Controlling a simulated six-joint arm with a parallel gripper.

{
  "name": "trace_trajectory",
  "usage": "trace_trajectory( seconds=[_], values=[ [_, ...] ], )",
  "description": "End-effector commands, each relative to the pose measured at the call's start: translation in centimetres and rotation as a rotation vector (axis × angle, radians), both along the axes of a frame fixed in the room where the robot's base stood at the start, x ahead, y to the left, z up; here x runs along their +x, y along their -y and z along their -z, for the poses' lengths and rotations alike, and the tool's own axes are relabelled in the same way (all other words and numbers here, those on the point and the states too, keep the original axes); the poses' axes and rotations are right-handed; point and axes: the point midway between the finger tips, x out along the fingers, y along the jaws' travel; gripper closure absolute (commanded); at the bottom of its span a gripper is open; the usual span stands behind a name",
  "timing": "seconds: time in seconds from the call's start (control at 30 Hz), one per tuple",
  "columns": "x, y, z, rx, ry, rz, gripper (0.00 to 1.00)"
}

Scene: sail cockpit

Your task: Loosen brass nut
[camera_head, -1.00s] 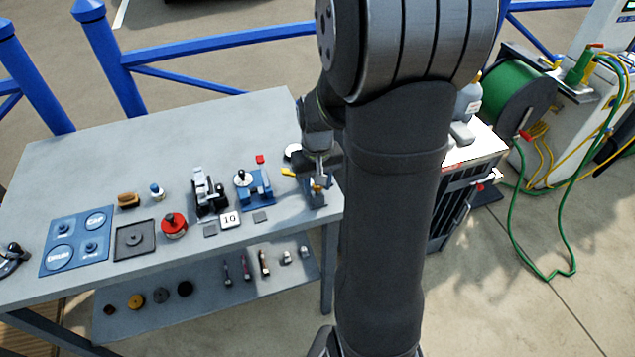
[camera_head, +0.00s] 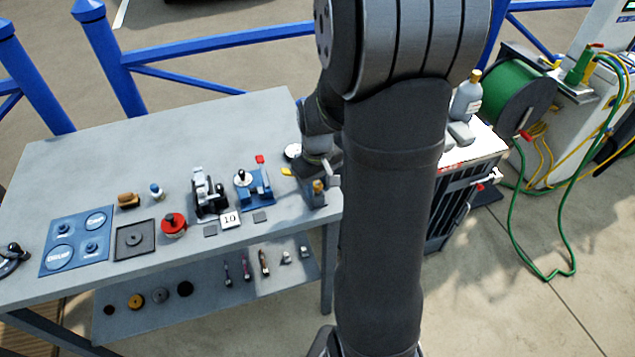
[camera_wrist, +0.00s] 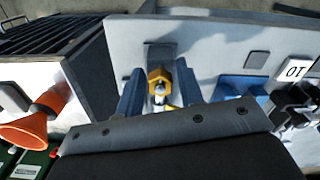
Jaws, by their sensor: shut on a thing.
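The brass nut (camera_wrist: 158,78) shows as a gold hex shape in the middle of the wrist view, with a silver part beside it. Blue upright parts stand to its left and right. It is also a small gold spot in the head view (camera_head: 318,187), on a dark blue fixture (camera_head: 313,198) at the table's right end. My gripper (camera_head: 326,172) is at the fixture, partly hidden by my arm. It is shut on the brass nut, though the finger contact is not clear in the wrist view.
On the grey table (camera_head: 190,130), left of the fixture, stand a blue device (camera_head: 255,185), a black-and-silver device (camera_head: 207,192), a "10" card (camera_head: 230,219) and a red knob (camera_head: 173,224). A dark cabinet (camera_head: 465,190) stands close on the right.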

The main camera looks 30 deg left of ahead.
Motion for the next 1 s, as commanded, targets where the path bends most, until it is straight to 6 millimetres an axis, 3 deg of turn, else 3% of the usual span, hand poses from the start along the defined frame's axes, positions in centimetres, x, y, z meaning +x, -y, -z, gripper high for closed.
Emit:
trace_trajectory(
  seconds=[0.13, 0.5, 0.57, 0.6, 0.8, 1.0],
  values=[
    [0.05, -0.09, -0.06, 0.002, 0.002, -0.094, 0.83],
    [0.06, -0.11, -0.08, 0.002, 0.002, -0.126, 0.83],
    [0.06, -0.11, -0.08, 0.002, 0.002, -0.167, 0.83],
    [0.06, -0.11, -0.08, 0.002, 0.002, -0.207, 0.95],
    [0.04, -0.08, -0.06, 0.002, 0.001, -0.418, 0.94],
    [0.02, -0.04, -0.03, 0.001, 0.001, -0.491, 0.94]
  ],
)
